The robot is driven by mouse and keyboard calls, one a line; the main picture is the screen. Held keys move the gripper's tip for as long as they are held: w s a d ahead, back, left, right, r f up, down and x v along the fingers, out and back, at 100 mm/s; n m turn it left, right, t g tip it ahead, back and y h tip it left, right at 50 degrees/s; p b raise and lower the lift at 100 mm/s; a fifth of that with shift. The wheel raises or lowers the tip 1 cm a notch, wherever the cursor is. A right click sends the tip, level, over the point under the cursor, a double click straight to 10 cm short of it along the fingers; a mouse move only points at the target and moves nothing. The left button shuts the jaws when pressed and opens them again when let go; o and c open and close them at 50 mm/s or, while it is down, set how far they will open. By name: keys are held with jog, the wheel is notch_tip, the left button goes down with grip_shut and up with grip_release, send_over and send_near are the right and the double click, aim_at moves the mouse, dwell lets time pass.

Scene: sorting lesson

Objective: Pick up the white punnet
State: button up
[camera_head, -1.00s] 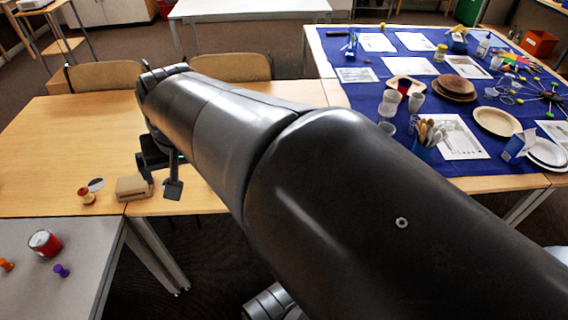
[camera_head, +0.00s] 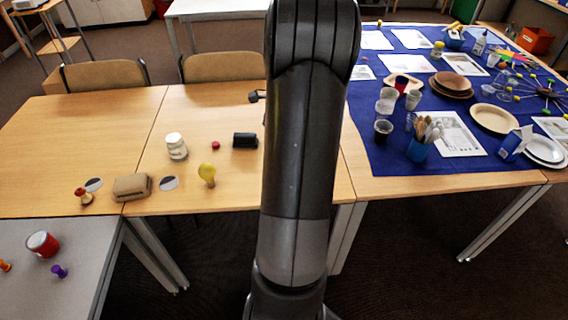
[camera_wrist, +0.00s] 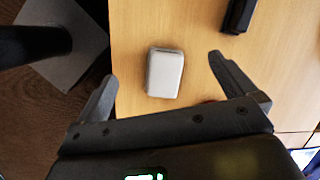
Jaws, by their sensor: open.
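The white punnet (camera_wrist: 164,73) shows in the wrist view as a small pale, rounded rectangular block on the wooden table, near the table's edge. My gripper (camera_wrist: 162,68) is open above it, with one finger to the left of the punnet and one to the right. Both fingers appear clear of it; I cannot tell the height between them. In the head view I do not see the punnet or the gripper fingers; my arm covers the middle of the table.
A black block (camera_head: 245,140) lies on the wooden table (camera_head: 225,197); a dark block also shows in the wrist view (camera_wrist: 238,15). A white jar (camera_head: 176,147), red ball (camera_head: 216,145), yellow bulb-shaped thing (camera_head: 207,174) and tan box (camera_head: 132,187) stand left of my arm. The blue-covered table (camera_head: 455,164) is crowded.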

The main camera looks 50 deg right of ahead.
jog(key=s+d+f+m, duration=0.1)
jog(key=d+f, duration=0.1)
jog(key=s+d+f+m, duration=0.2)
jog(key=d+f, duration=0.1)
jog(key=s+d+f+m, duration=0.1)
jog(key=d+f, duration=0.1)
jog(key=d, duration=0.1)
jog(key=shift+s+f+m+t+y, duration=0.25)
jog(key=shift+f+m+t+y, duration=0.05)
jog(key=shift+t+y, duration=0.1)
jog(key=x, duration=0.5)
jog(key=shift+f, duration=0.15)
jog(key=x, duration=0.5)
jog(key=shift+s+a+f, duration=0.1)
jog(key=shift+s+f, duration=0.05)
jog(key=shift+s, duration=0.05)
jog(key=shift+f, duration=0.25)
jog(key=shift+c, duration=0.2)
jog(key=c, duration=1)
